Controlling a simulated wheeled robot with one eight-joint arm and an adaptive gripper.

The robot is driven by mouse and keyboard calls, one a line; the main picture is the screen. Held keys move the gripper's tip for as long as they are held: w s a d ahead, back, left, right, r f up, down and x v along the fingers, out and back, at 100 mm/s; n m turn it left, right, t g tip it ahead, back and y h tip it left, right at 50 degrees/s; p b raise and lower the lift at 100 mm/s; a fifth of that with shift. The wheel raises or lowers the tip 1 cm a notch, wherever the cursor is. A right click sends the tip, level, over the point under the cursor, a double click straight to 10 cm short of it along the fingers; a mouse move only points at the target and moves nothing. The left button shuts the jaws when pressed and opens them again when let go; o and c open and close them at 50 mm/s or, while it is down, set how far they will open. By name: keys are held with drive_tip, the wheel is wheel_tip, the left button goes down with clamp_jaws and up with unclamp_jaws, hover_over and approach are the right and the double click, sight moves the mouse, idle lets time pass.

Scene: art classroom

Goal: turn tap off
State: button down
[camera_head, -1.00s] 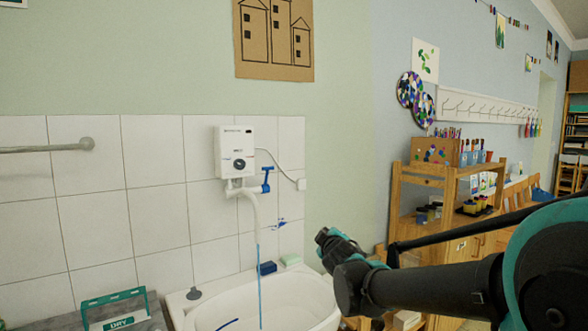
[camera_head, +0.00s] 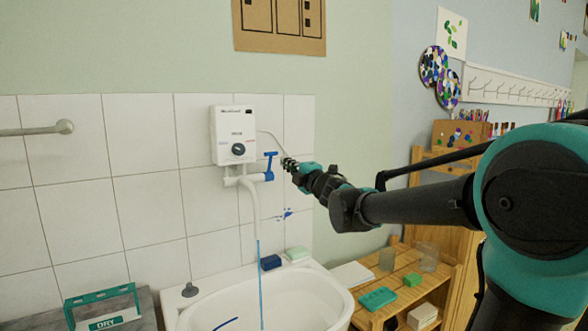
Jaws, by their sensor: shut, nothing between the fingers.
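The tap is a blue handle (camera_head: 269,166) on a white pipe under the white water heater (camera_head: 232,135) on the tiled wall. The handle's blue lever stands upright from its blue body. A thin blue stream of water (camera_head: 260,285) runs from the curved white spout (camera_head: 250,205) down into the white sink (camera_head: 300,300). My gripper (camera_head: 287,163) is shut and empty, just right of the tap handle in the picture. I cannot tell whether its tips touch the handle.
A blue sponge (camera_head: 270,262) and a pale green soap bar (camera_head: 297,253) lie on the sink's back rim. A wooden shelf (camera_head: 405,265) with jars stands right of the sink. A green-handled holder marked DRY (camera_head: 104,310) sits at lower left.

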sight(272, 154)
drive_tip(key=x, duration=0.7)
drive_tip(key=shift+w+a, duration=0.15)
drive_tip(key=w+a+r, duration=0.2)
drive_tip(key=w, duration=0.1)
drive_tip(key=shift+s, duration=0.1)
idle(0.4)
